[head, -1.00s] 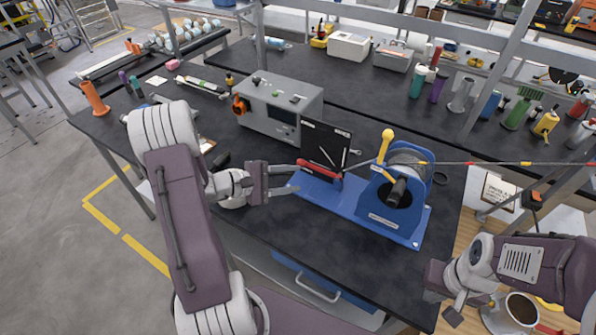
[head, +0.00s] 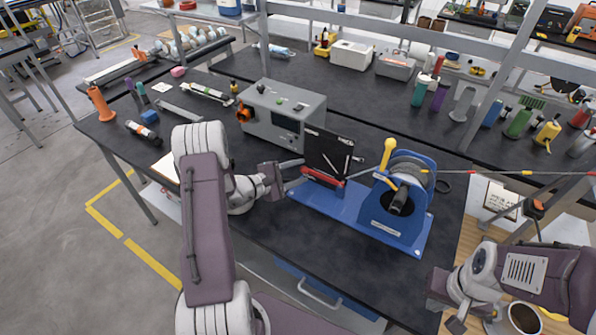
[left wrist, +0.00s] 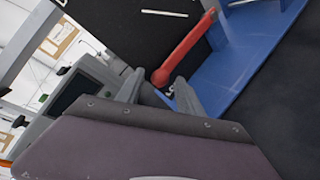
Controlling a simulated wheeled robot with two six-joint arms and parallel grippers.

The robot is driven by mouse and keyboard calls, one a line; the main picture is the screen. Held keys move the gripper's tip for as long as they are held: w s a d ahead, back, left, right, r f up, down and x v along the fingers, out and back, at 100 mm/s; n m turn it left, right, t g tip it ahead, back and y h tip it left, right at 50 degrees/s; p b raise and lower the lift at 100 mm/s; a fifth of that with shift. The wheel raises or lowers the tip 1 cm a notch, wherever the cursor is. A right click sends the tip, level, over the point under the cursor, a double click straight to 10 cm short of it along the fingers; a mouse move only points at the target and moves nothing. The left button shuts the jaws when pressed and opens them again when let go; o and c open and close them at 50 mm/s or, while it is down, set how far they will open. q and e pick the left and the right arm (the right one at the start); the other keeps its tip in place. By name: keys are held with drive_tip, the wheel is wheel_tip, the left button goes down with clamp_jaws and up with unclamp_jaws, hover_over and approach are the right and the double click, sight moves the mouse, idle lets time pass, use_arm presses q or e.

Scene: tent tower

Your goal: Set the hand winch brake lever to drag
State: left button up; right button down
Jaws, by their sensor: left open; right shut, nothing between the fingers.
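The blue hand winch (head: 392,215) stands on a blue base plate on the black bench in the head view, with a yellow crank handle on it. Its red brake lever (head: 323,178) points left, in front of a black panel (head: 330,150). My left gripper (head: 304,171) is open, its fingers above and below the lever's free end. In the left wrist view the red lever (left wrist: 187,48) ends around the fingertips (left wrist: 158,79); I cannot tell whether they touch it. My right gripper (head: 450,312) is shut and empty, low at the right.
A grey box with an orange knob (head: 285,115) stands behind my left gripper. A taut line (head: 510,173) runs right from the winch. A coffee cup (head: 524,318) is by my right arm. The bench front is clear.

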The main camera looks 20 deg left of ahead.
use_arm(q)
clamp_jaws()
idle(1.4)
